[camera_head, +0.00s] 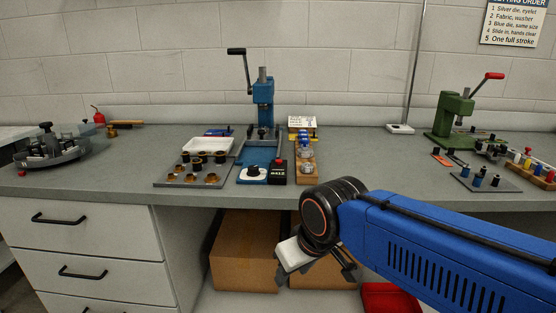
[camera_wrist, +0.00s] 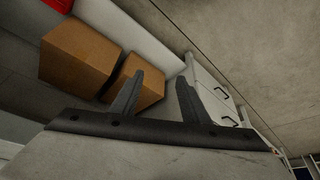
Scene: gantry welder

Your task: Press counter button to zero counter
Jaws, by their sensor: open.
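A small black box (camera_head: 277,172) with white marks and a red top part stands at the front of the bench, below the blue press (camera_head: 263,100). I take it for the counter, but its marks are too small to read. Beside it on the left is a blue-based white piece with a black knob (camera_head: 253,172). My gripper (camera_head: 316,270) is in front of the bench, below its top edge and to the right of the black box, apart from it. In the wrist view the two dark fingers of my gripper (camera_wrist: 160,80) stand apart with nothing between them. The counter is not in the wrist view.
A wooden rack (camera_head: 306,172) and a grey tray of brass pieces (camera_head: 192,176) flank the black box. A green press (camera_head: 455,118) stands at the right, a round tool holder (camera_head: 50,150) at the left. Cardboard boxes (camera_head: 245,250) sit under the bench, near my gripper.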

